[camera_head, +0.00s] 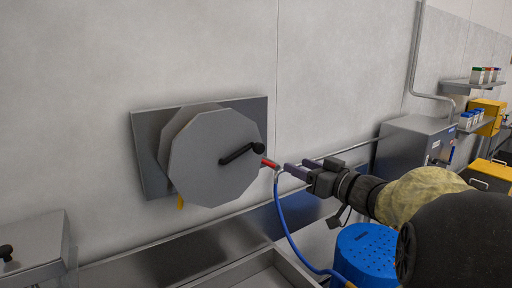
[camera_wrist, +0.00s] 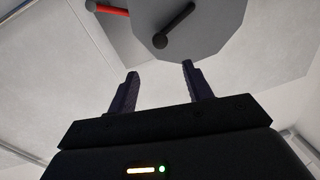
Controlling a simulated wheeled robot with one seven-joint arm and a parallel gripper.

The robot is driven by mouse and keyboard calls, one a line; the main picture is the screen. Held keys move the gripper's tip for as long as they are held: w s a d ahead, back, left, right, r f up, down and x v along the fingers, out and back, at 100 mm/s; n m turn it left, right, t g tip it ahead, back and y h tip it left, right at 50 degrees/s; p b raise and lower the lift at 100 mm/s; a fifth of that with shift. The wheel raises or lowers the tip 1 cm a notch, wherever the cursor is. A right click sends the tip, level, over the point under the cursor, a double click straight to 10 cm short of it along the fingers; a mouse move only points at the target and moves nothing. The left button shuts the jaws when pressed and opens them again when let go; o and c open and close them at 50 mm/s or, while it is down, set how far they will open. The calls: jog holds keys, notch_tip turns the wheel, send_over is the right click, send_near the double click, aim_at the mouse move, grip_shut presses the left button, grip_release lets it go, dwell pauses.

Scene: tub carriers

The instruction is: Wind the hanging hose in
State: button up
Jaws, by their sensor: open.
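The hose reel (camera_head: 210,170) is a grey many-sided disc on a dark metal plate (camera_head: 146,130) on the wall. It shows at the top of the wrist view (camera_wrist: 222,30). A black crank (camera_head: 238,153) sits on its face, also in the wrist view (camera_wrist: 175,28). A red lever (camera_head: 269,163) lies just right of the disc; it shows at the wrist view's top left (camera_wrist: 108,10). A blue hose (camera_head: 285,218) hangs below it. My gripper (camera_head: 296,168) is open and empty, right of the crank and apart from it; its fingers (camera_wrist: 158,82) point toward the reel.
A steel rail and basin edge (camera_head: 245,272) run below the reel. A blue perforated tub (camera_head: 366,250) stands at lower right. A grey cabinet (camera_head: 415,145), shelves and yellow boxes are at the right. A metal box (camera_head: 35,243) is at lower left.

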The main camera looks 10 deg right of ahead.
aim_at(261, 150)
jog(key=p+x, duration=0.5)
jog(key=x, duration=1.2)
jog(key=shift+w+p, duration=0.2)
jog(key=shift+p, duration=0.15)
jog(key=shift+f, duration=0.1)
grip_shut()
